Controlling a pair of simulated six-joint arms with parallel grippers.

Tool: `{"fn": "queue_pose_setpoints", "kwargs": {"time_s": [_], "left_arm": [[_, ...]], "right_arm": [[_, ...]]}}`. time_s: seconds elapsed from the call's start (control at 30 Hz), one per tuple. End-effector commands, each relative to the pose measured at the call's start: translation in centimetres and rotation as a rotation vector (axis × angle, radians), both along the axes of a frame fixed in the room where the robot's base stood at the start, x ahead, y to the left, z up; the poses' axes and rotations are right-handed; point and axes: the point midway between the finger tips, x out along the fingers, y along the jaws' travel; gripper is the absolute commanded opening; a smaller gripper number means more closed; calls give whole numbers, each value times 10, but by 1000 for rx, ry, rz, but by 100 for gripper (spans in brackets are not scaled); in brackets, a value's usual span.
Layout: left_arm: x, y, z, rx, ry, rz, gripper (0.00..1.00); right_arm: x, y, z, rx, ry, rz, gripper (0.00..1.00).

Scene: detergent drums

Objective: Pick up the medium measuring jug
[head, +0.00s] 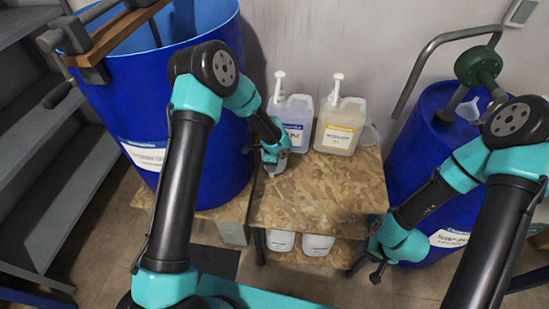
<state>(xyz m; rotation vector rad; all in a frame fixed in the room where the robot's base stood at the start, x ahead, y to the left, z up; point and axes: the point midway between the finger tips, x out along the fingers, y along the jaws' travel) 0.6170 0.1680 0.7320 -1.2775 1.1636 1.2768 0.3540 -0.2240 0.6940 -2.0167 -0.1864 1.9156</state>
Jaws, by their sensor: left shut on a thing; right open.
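My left gripper (270,158) is above the left part of the wooden bench top, just in front of the blue-labelled container. It is shut on a small greyish vessel (282,158), which looks like a measuring jug; my gripper hides much of it, and I cannot tell its size. Another clear, pale jug-like vessel (369,134) stands at the back right of the bench, partly behind the yellow-labelled container. My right gripper (375,270) is open and empty, low in front of the bench's right side.
A blue-labelled container (292,112) and a yellow-labelled container (340,125), both with white pumps, stand at the bench's back. Large blue drums stand left (200,170) and right (415,160). The bench top (320,195) is clear in front. White containers (318,244) sit below.

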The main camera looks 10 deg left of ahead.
Motion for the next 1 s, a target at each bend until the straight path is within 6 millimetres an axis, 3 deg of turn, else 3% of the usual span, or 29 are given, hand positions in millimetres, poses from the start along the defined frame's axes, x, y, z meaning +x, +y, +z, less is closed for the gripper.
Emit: {"fn": "queue_pose_setpoints", "kwargs": {"time_s": [0.1, 0.57, 1.0], "left_arm": [[0, 0, 0, 0, 0, 0, 15], [0, 0, 4, 0, 0, 1, 15], [1, 0, 30, 0, -3, 0, 15]], "right_arm": [[0, 0, 0, 0, 0, 0, 50], [0, 0, 0, 0, 0, 0, 50], [0, 0, 0, 0, 0, 0, 50]]}}
